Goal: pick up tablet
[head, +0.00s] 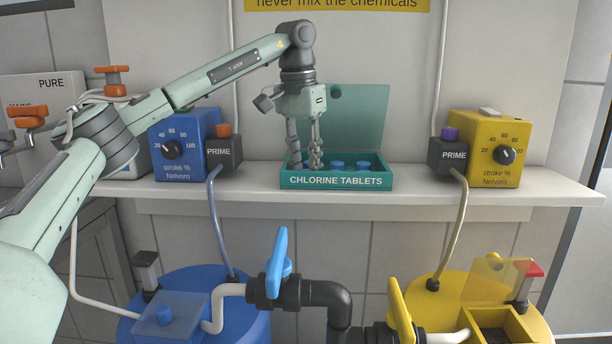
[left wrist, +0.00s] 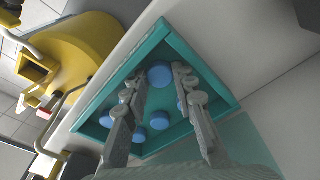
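The teal box of chlorine tablets (head: 335,181) sits on the white shelf with its lid raised at the back. Blue round tablets (head: 337,165) lie inside it; several show in the left wrist view, one tablet (left wrist: 160,74) appearing between my fingertips there. My left gripper (head: 304,164) points down into the left part of the box, fingers apart. It also shows in the left wrist view (left wrist: 157,80). I cannot tell whether the fingers touch that tablet. The fingers partly hide other tablets. My right gripper is in neither view.
A blue pump (head: 185,165) with a prime knob stands left of the box, a yellow pump (head: 490,160) right. Below the shelf are a blue tank (head: 245,325), a yellow tank (head: 455,290) and pipes with a blue valve handle (head: 277,262). Shelf space beside the box is clear.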

